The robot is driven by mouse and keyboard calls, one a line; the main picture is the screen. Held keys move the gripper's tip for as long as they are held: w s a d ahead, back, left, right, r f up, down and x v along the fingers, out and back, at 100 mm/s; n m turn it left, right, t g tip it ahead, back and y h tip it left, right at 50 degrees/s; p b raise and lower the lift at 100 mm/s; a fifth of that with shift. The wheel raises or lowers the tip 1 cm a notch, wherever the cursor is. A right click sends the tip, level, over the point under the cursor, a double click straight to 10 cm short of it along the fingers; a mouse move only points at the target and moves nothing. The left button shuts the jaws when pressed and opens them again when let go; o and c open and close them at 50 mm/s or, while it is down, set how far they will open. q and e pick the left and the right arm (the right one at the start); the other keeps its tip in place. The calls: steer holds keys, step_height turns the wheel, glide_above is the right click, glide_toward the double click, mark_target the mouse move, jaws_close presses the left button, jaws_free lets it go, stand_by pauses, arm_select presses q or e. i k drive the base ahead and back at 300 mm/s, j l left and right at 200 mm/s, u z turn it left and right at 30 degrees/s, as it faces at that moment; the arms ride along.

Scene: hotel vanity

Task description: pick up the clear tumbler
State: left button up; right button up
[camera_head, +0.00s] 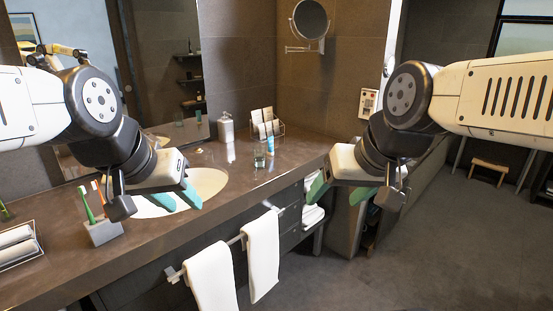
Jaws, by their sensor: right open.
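The clear tumbler (259,161) is a small see-through glass standing upright on the brown counter, right of the sink and close to a blue item (270,146). My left gripper (182,203) is over the sink, left of the tumbler and apart from it. Its teal fingers are spread, with nothing visible between them. My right gripper (338,190) is right of the tumbler, by the counter's right end. Its teal fingers are wide apart and empty. Neither gripper touches the tumbler.
A soap dispenser (226,127) and a rack of white cards (265,124) stand behind the tumbler. A toothbrush holder (101,230) and a towel tray (18,247) are at left. White towels (210,278) hang in front. The counter before the tumbler (240,184) is clear.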

mark_target(260, 157)
steer(key=i+j, duration=0.15)
steer(key=i, duration=0.35)
steer(key=i+j+z, duration=0.15)
steer(key=i, duration=0.4)
